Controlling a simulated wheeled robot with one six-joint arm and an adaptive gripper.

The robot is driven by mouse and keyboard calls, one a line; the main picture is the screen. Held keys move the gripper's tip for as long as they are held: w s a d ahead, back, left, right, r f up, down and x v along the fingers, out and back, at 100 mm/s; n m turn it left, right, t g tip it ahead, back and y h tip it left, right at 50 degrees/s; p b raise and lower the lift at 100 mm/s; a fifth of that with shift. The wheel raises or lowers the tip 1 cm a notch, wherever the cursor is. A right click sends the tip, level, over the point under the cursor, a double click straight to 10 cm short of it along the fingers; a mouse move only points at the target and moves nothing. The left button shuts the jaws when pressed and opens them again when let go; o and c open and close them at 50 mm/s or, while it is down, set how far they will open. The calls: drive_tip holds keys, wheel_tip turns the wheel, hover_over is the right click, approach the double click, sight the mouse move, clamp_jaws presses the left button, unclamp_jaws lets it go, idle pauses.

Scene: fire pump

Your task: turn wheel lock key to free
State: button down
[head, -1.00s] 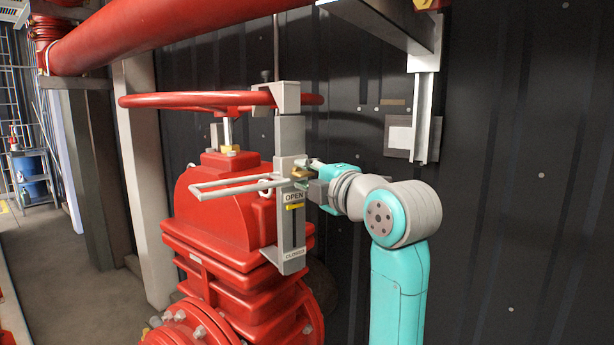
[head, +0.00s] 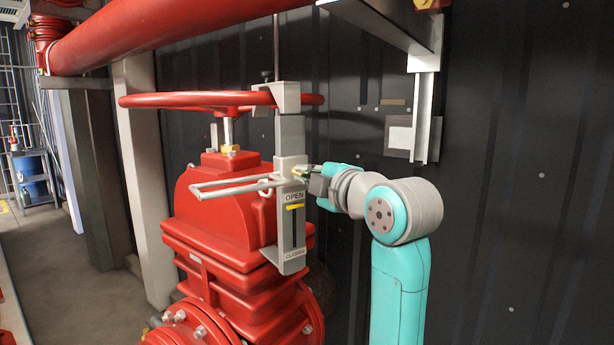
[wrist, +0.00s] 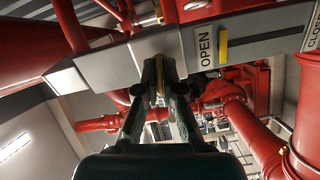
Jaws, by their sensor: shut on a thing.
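The red wheel (head: 200,100) lies level above the red valve body (head: 215,205). A grey lock post (head: 290,135) stands at its rim, with a plate marked OPEN and CLOSED below and a yellow marker (head: 294,206) at the OPEN end. My gripper (head: 304,173) reaches the post from the right, just above the OPEN label. In the wrist view my gripper (wrist: 159,80) is shut on a small brass-coloured piece, the wheel lock key (wrist: 159,97), at the post's face. The fingers hide most of the key, so its exact angle is unclear.
A grey bar frame (head: 235,186) juts left from the post. A thick red pipe (head: 170,35) and a grey bracket (head: 426,110) hang above. The dark ribbed wall (head: 530,180) is close behind my arm; floor at the left is open.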

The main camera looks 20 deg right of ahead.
drive_tip(key=m, duration=0.7)
drive_tip(key=shift+m+g, duration=0.3)
drive_tip(key=shift+m, duration=0.1)
drive_tip(key=m, duration=0.3)
drive_tip(key=shift+y, duration=0.3)
drive_tip(key=shift+m, duration=1.9)
drive_tip(key=c, duration=1.3)
unclamp_jaws()
drive_tip(key=shift+s+d, duration=0.1)
